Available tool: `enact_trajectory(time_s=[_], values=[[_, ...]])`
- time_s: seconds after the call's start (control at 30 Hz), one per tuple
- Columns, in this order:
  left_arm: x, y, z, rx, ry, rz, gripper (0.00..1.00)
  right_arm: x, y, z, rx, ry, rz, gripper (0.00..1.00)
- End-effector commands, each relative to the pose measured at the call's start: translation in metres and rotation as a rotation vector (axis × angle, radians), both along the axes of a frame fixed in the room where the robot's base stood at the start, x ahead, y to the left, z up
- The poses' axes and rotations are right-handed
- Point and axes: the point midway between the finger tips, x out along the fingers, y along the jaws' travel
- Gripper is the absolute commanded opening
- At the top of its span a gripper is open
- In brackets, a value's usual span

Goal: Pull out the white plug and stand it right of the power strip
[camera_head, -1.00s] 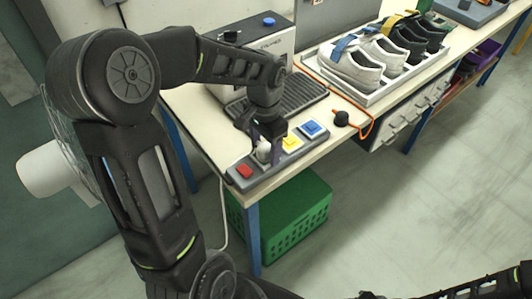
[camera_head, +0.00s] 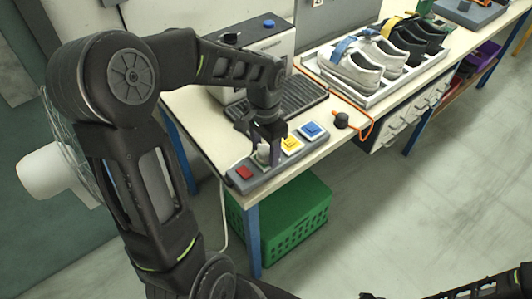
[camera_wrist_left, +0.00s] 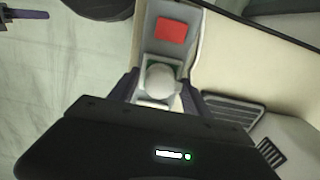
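The grey power strip (camera_head: 296,161) lies along the table's front edge, with a red switch at its left end and yellow and blue squares to the right. The white plug (camera_head: 263,153) is at the strip beside the red switch; it shows as a rounded white top in the left wrist view (camera_wrist_left: 160,82). My left gripper (camera_head: 268,148) points down over the plug. In the wrist view its two fingers stand on either side of the plug; I cannot tell whether they touch it. Part of the plug is hidden behind the gripper. My right gripper is out of view.
A machine with a ribbed dark tray (camera_head: 290,97) stands behind the strip. A black knob (camera_head: 341,120) with an orange cord lies to the right. A white shoe tray (camera_head: 372,100) is further right. A green crate (camera_head: 297,226) sits below the table.

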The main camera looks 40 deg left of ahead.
Motion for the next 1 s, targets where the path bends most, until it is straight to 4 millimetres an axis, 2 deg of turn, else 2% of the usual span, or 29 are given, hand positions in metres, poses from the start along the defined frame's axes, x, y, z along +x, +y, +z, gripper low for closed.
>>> enact_trajectory(time_s=[0.07,0.67,1.0], values=[[0.0,0.0,0.0,0.0,0.0,0.0,0.49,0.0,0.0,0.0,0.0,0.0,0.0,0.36],[0.0,0.0,0.0,0.0,0.0,0.0,0.0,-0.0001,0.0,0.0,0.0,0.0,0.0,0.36],[0.0001,0.0001,0.0003,0.0,0.0,0.0,0.0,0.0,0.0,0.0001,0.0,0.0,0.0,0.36]])
